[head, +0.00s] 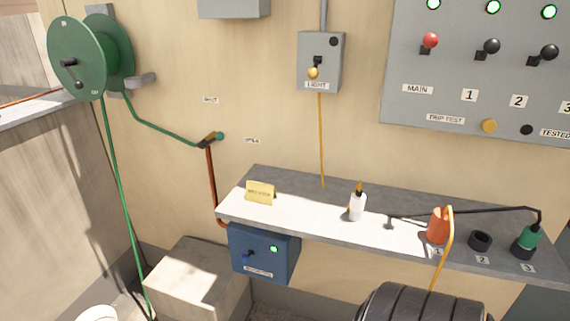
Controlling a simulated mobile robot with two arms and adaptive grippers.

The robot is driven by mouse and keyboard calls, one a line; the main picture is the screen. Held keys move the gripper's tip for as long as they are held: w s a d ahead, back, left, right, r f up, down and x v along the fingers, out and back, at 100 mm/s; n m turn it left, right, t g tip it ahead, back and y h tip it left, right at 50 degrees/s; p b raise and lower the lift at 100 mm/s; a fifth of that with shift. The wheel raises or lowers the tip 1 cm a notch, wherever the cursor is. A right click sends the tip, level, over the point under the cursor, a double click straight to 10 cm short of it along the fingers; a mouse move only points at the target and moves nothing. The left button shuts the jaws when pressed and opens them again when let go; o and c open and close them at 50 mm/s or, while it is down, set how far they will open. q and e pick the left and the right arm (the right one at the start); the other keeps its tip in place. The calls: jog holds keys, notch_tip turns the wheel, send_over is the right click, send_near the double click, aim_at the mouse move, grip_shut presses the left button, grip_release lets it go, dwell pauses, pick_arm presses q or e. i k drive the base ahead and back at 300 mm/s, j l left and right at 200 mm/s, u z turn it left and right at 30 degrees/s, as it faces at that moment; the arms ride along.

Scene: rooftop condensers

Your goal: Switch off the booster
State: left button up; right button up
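A blue box (264,252) hangs under the left end of the shelf. It carries a blue switch knob or lever (248,257) at its left and a lit green lamp (274,249) at its upper right. A label on its lower front is too small to read surely, so I cannot confirm that it names the booster. The exact position of the blue switch is hard to tell at this size. Neither of my grippers shows in the head view.
The grey shelf (300,218) holds a yellow sign (260,192), a white bottle (357,206), and an orange item (437,226). A LIGHT switch box (320,63) and a lever panel (460,75) are above. A pale block (198,280) and dark ribbed object (422,303) stand below.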

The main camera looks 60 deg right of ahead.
aim_at(244, 258)
jog(key=z, duration=1.4)
